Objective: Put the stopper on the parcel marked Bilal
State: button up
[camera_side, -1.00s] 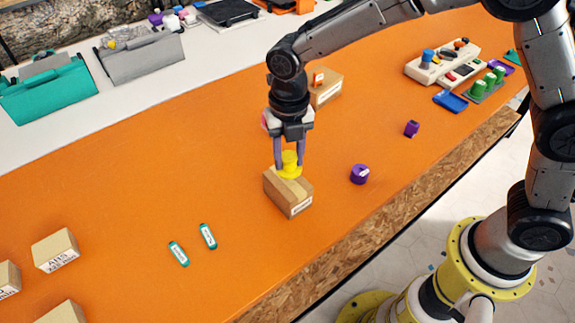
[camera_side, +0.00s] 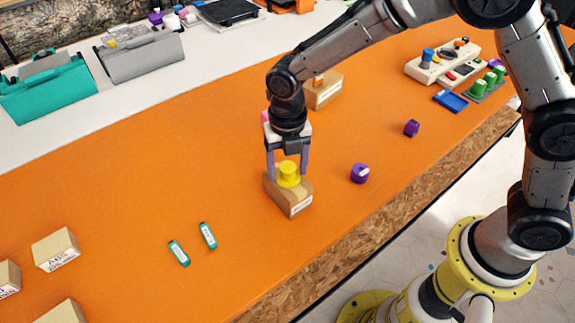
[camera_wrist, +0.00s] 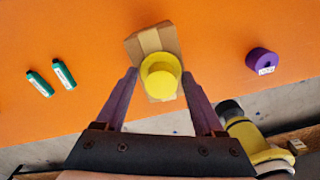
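A yellow stopper (camera_side: 288,174) sits on top of a small cardboard parcel (camera_side: 291,201); both also show in the wrist view, the stopper (camera_wrist: 160,75) covering part of the parcel (camera_wrist: 150,41). The parcel has a white label on its side, too small to read. My gripper (camera_side: 288,170) is just above, its two purple fingers apart on either side of the stopper. In the wrist view the fingers (camera_wrist: 161,82) stand clear of the stopper with gaps on both sides. Another cardboard parcel (camera_side: 323,92) stands behind, with a small orange thing on top.
A purple ring-like piece (camera_side: 360,174) and a purple block (camera_side: 411,128) lie to the right. Two teal labelled pieces (camera_side: 179,253) lie at the left front. More boxes (camera_side: 56,249) stand at far left. Orange table around the parcel is clear.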

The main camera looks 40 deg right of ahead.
aim_at(289, 166)
jog(key=shift+r, duration=0.1)
notch_tip(289, 166, up, 12)
jog(key=shift+r, duration=0.15)
dwell(0.4)
jog(key=s+d+r+m+t, duration=0.1)
jog(key=s+d+r+m, duration=0.4)
jog(key=m, duration=0.3)
jog(key=s+d+r+m+t, duration=0.25)
jog(key=s+d+m, duration=0.25)
jog(key=d+m, duration=0.25)
jog(key=s+d+f+m+t, duration=0.2)
jog(key=s+d+m, duration=0.5)
jog(key=s+m, duration=0.5)
jog(key=m, duration=0.4)
jog(key=shift+s+d, duration=0.25)
jog(key=shift+s, duration=0.05)
